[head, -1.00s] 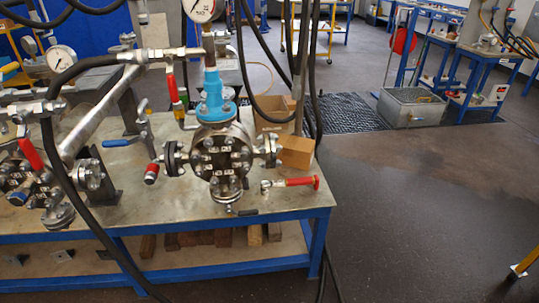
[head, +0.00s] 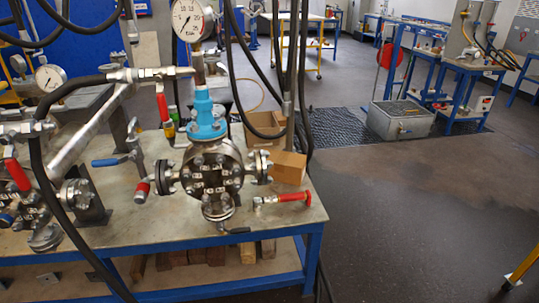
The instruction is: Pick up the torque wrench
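The torque wrench (head: 283,199) lies on the metal top of the blue-framed bench (head: 260,232), near its right end. It has a red handle pointing right and a silver head at its left end. It lies just right of the flanged vessel (head: 215,175) with the blue top fitting, apart from it, and in front of a cardboard box. Neither of my grippers is in the head view.
A cardboard box (head: 289,167) sits behind the wrench. Black hoses (head: 305,90) hang down behind the vessel. The floor (head: 420,215) right of the bench is clear.

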